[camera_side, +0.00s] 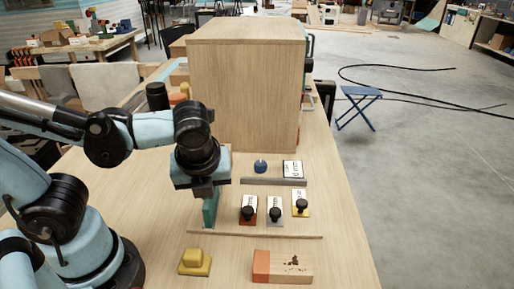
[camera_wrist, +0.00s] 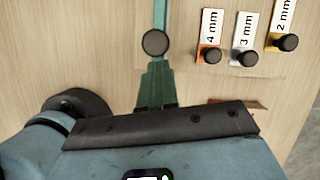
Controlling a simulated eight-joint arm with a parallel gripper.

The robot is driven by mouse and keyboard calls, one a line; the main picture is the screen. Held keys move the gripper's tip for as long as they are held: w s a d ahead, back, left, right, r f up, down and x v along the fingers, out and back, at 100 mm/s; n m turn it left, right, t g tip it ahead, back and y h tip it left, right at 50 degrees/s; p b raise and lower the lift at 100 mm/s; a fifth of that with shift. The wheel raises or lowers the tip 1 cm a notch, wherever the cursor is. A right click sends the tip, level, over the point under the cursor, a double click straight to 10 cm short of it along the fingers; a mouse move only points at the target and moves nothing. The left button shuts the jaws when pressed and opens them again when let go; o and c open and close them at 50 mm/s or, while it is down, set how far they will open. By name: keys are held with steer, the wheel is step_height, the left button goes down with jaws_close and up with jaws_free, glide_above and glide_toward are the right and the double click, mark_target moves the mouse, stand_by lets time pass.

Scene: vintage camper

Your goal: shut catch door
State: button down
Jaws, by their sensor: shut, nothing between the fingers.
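My gripper (camera_side: 205,192) points down over the left part of the wooden table, in front of a tall wooden box (camera_side: 243,100). Its dark green fingers (camera_wrist: 155,85) are together with nothing seen between them.
Black-knobbed pieces with labels, orange (camera_side: 248,212), grey (camera_side: 275,214) and yellow (camera_side: 300,206), stand right of my gripper. A blue knob (camera_side: 261,166) is behind them. A yellow block (camera_side: 194,262) and an orange-ended wooden block (camera_side: 283,266) lie at the front.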

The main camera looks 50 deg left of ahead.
steer(key=w+a, duration=0.6)
steer(key=shift+a, duration=0.15)
stand_by(0.5)
